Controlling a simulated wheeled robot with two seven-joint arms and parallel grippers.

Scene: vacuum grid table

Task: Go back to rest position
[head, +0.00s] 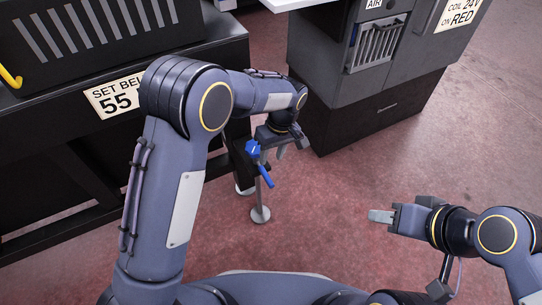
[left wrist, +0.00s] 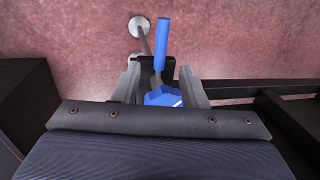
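My left gripper (head: 291,148) is open, with its fingers spread just right of the blue valve (head: 253,149) in the head view. The valve has a blue lever (head: 265,175) slanting down from its body. In the left wrist view the valve body (left wrist: 163,97) shows between my two fingers (left wrist: 161,80), with gaps on both sides, and its lever (left wrist: 161,45) points up the picture. I see no contact. My right gripper (head: 381,216) is low at the right, over bare floor, with nothing visible in it; its finger gap cannot be made out.
A black table (head: 60,140) with a "SET BEL… 55" label (head: 115,95) stands at left. A grey and black cabinet (head: 375,100) stands at the back. The reddish floor (head: 330,200) between my arms is clear.

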